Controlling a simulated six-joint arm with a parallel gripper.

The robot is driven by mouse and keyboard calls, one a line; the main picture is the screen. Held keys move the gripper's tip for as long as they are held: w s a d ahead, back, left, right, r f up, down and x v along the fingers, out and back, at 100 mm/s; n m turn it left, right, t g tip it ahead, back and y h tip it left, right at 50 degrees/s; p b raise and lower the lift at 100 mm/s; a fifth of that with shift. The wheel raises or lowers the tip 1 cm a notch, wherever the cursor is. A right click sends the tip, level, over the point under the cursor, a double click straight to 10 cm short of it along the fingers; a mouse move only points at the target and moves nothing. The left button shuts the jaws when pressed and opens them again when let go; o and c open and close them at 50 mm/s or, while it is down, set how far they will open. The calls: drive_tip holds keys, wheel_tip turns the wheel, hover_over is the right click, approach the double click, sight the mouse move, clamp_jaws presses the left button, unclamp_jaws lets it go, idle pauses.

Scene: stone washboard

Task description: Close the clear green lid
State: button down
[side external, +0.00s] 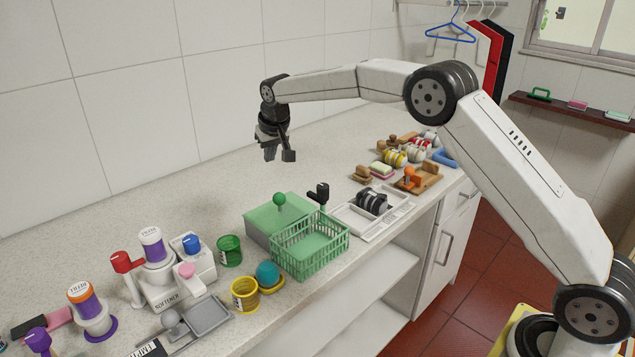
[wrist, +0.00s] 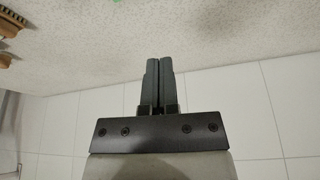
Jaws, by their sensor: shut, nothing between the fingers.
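A green box (side external: 262,236) stands on the counter behind a green basket. Its flat green lid (side external: 293,210) has a round green knob (side external: 279,199) on top. I cannot tell from this angle whether the lid lies fully down on the box. My gripper (side external: 279,155) hangs in the air above and behind the box, near the tiled wall and well clear of the lid. In the wrist view my gripper (wrist: 158,60) has its two fingers together and empty. The lid is not clearly seen in the wrist view.
The green basket (side external: 310,256) stands in front of the box. A white tray with dark discs (side external: 371,201) and a black-handled item (side external: 319,193) sit to its right. A green cup (side external: 230,251) and dispensers are to the left. Counter behind is clear.

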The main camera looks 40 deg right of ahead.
drive_tip(key=shift+s+a+f, duration=0.1)
drive_tip(key=shift+s+f, duration=0.1)
drive_tip(key=shift+f, duration=1.2)
drive_tip(key=shift+s+d+f, duration=0.1)
drive_tip(key=shift+s+f, duration=0.05)
drive_tip(key=shift+f, duration=1.2)
drive_tip(key=shift+s+a+f, duration=0.1)
drive_tip(key=shift+s+f, duration=0.1)
drive_tip(key=shift+f, duration=1.2)
drive_tip(key=shift+s, duration=0.15)
approach(299, 218)
drive_tip(key=shift+s+a+f, duration=0.1)
drive_tip(key=shift+s+f, duration=0.05)
drive_tip(key=shift+f, duration=0.65)
drive_tip(key=shift+s+f, duration=0.2)
drive_tip(key=shift+f, duration=0.6)
drive_tip(key=shift+w, duration=0.15)
drive_tip(key=shift+w+d+r, duration=0.15)
drive_tip(key=shift+w, duration=0.5)
drive_tip(key=shift+w+d+r, duration=0.15)
drive_tip(key=shift+w+r, duration=0.05)
drive_tip(key=shift+w, duration=0.45)
drive_tip(key=shift+w+d+r, duration=0.15)
drive_tip(key=shift+w, duration=0.5)
drive_tip(key=v, duration=1)
